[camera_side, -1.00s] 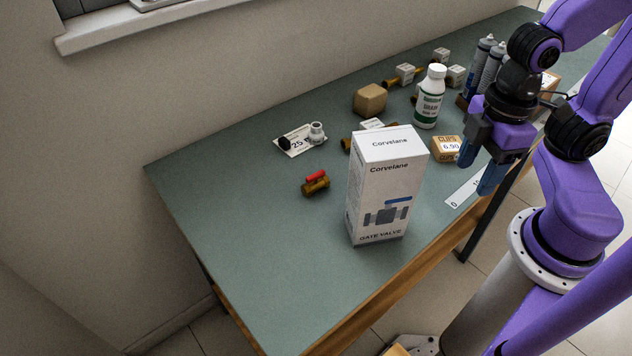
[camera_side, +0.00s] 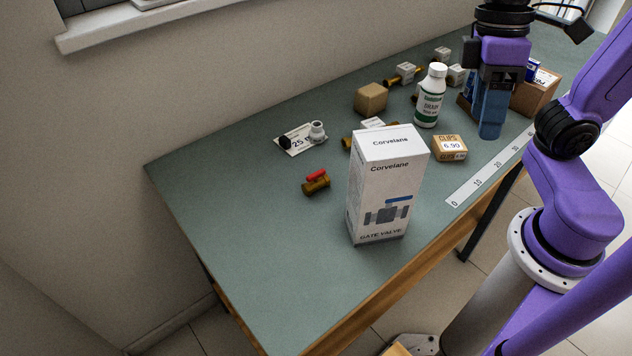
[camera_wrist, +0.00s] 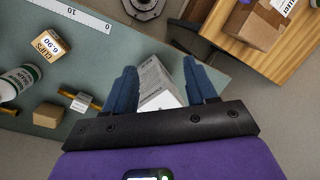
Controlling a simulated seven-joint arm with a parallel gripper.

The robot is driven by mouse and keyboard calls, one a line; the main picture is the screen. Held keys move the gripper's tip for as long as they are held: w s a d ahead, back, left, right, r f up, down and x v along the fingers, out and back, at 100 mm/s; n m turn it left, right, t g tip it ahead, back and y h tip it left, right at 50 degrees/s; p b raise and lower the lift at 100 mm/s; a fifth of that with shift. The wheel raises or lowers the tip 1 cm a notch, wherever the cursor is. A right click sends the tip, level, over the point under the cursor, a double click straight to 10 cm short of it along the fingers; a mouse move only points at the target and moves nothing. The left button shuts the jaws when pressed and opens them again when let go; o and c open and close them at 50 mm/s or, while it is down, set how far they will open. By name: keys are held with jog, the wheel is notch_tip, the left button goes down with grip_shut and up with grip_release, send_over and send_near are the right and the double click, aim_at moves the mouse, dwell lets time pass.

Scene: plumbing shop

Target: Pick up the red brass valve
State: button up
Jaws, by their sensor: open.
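The red brass valve (camera_side: 316,183) is a small brass body with a red handle. It lies on the open left part of the green bench, left of the tall white gate valve box (camera_side: 388,190). I cannot make it out in the wrist view. My gripper (camera_side: 491,136) points down over the right part of the bench, well right of the valve, beyond the box. Its blue fingers are open and empty. In the wrist view the gate valve box (camera_wrist: 157,82) shows between and beyond the fingertips (camera_wrist: 160,66).
A white bottle (camera_side: 429,96), clips box (camera_side: 449,148), ruler strip (camera_side: 490,170), brown block (camera_side: 370,98) and tagged brass fittings (camera_side: 405,74) crowd the bench's middle and back. A price card (camera_side: 301,140) with fittings lies behind the valve. The bench's left front is clear.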

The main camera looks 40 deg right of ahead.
jog(key=w+a+m+g+y, duration=0.1)
jog(key=w+m+g+y, duration=0.2)
jog(key=w+m+y, duration=0.75)
jog(key=w+d+m+t+y, duration=0.2)
jog(key=w+d+m+t, duration=0.45)
jog(key=w+m, duration=0.8)
jog(key=m, duration=0.1)
send_near(325, 173)
jog(key=v, duration=0.5)
jog(key=shift+d+f+y, duration=0.2)
jog(key=shift+f+y, duration=0.05)
jog(key=shift+a+f, duration=0.2)
jog(key=shift+f, duration=0.05)
jog(key=x, duration=1.1)
jog(key=shift+a+f, duration=0.15)
jog(key=shift+a, duration=0.05)
jog(key=shift+w+x, duration=0.15)
jog(key=shift+x, duration=1.25)
jog(key=shift+w+x, duration=0.15)
jog(key=shift+x, duration=1.2)
jog(key=shift+d+f, duration=0.1)
grip_shut()
